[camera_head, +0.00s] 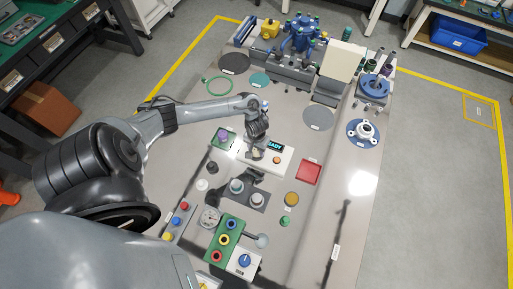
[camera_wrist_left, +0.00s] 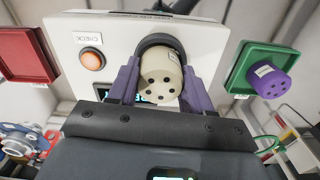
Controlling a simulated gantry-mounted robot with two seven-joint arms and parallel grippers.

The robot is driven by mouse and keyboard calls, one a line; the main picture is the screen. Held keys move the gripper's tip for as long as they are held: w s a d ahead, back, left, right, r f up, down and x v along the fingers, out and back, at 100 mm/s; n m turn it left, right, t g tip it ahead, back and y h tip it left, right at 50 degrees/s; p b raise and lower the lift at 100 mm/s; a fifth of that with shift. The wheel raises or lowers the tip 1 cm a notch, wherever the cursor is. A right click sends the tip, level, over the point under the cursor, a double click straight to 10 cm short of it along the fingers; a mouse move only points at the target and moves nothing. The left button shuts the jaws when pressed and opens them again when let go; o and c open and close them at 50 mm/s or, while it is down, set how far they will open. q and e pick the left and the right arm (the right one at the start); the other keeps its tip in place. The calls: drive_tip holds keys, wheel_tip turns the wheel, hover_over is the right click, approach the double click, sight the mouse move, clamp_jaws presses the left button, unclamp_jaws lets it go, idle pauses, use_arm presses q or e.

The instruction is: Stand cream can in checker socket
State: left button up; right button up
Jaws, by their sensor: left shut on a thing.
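The cream can (camera_wrist_left: 161,75) is between the two fingers of my left gripper (camera_wrist_left: 160,85), its holed end facing the wrist camera. In the head view, my left gripper (camera_head: 258,148) is over the white checker box (camera_head: 283,154), near its left part. The checker box also shows in the wrist view (camera_wrist_left: 120,30), with an orange button (camera_wrist_left: 92,60) and a lit display partly hidden. A dark ring, apparently the socket (camera_wrist_left: 160,41), curves around the far end of the can. I cannot tell how deep the can sits. My right gripper is not in view.
A green tray with a purple can (camera_head: 223,136) stands left of the checker, and a red tray (camera_head: 309,172) to its right. A dark plate with pale round parts (camera_head: 257,199) lies in front. A gauge (camera_head: 210,217) and a green button panel (camera_head: 226,238) are nearer me.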

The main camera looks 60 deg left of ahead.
use_arm(q)
drive_tip(key=shift+f, duration=0.5)
drive_tip(key=o, duration=1.2)
drive_tip(key=shift+r, duration=0.1)
wheel_tip(320, 180, up, 7)
drive_tip(key=p, duration=0.9)
drive_tip(key=shift+s, duration=0.15)
